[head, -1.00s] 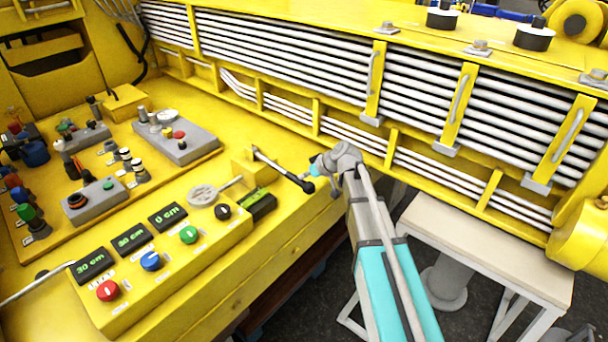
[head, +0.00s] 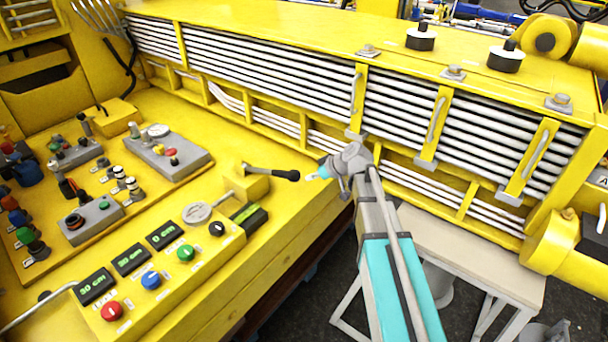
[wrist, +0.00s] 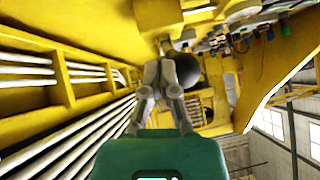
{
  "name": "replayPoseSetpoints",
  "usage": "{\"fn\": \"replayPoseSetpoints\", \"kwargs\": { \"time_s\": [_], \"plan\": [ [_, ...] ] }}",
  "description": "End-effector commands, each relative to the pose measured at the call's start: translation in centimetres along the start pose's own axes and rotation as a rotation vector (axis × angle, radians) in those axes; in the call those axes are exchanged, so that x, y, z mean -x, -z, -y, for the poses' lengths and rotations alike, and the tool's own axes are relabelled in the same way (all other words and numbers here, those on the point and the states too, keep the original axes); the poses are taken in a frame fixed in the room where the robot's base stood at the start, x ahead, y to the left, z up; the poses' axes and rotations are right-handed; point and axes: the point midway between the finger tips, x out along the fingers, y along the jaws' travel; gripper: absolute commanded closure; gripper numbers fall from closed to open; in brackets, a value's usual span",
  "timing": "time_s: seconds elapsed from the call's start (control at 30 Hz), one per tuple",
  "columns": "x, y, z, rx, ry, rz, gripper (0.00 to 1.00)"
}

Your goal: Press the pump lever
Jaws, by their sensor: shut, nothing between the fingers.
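The pump lever is a grey rod with a black knob (head: 287,175), set on a yellow block (head: 250,185) at the right end of the control panel. The rod points right, close to level in the head view. My gripper (head: 326,169) is shut and empty, just right of the knob in the head view, with a small gap between them in the picture. In the wrist view the dark round knob (wrist: 187,70) shows close beside my closed fingers (wrist: 165,75); I cannot tell whether they touch.
A panel box with green displays (head: 130,259) and red, blue and green knobs (head: 151,280) lies left of the lever. Another panel with switches (head: 168,155) sits behind. The yellow boom with white pipes (head: 270,75) runs behind my gripper. A pale table (head: 460,255) stands at right.

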Motion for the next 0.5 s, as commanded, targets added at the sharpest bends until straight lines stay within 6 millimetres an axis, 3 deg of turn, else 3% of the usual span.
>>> {"fn": "replayPoseSetpoints", "kwargs": {
  "time_s": [0.2, 0.5],
  "plan": [
    [2.0, 0.0, 0.0, 0.0, -0.001, -0.001, 1.0],
    [2.4, -0.1, -0.1, 0.0, 0.0, -0.001, 1.0]
  ]
}}
